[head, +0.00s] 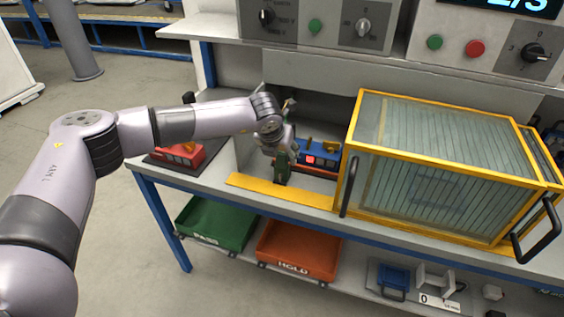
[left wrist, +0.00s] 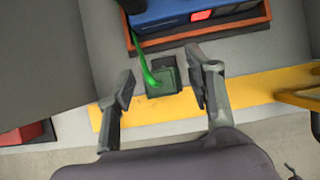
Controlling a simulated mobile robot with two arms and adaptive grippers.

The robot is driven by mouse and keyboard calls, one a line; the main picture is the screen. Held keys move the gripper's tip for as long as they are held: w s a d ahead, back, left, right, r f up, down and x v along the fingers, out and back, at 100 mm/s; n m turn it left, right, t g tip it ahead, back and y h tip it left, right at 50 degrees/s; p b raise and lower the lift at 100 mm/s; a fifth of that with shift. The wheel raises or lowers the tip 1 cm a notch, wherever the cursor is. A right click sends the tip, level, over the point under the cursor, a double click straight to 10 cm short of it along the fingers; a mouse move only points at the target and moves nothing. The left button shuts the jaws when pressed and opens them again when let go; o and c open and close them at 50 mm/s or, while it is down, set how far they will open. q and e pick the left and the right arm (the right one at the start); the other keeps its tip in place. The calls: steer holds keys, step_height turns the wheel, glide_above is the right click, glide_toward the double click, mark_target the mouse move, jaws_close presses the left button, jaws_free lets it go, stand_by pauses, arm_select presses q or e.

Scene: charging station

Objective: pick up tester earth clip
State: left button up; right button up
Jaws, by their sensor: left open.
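The earth clip (left wrist: 161,81) is a small dark green block with a bright green lead (left wrist: 146,70) running from it toward a blue tester (left wrist: 175,12). It lies on the bench beside the yellow strip. My left gripper (left wrist: 160,88) is open, with one finger on each side of the clip and gaps on both sides. In the head view the left gripper (head: 281,172) points down at the bench in front of the blue tester (head: 320,153); I cannot separate clip from fingers there. My right gripper is not in view.
A yellow-framed clear cage (head: 440,165) with black handles stands to the right. A red device (head: 178,155) sits at the left bench end. A yellow strip (head: 300,195) runs along the front edge. Green (head: 217,222) and orange (head: 298,250) trays are below.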

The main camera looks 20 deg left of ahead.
arm_select(q)
steer(key=shift+w+f, duration=0.1)
steer(key=shift+f, duration=0.05)
jaws_close()
stand_by(0.5)
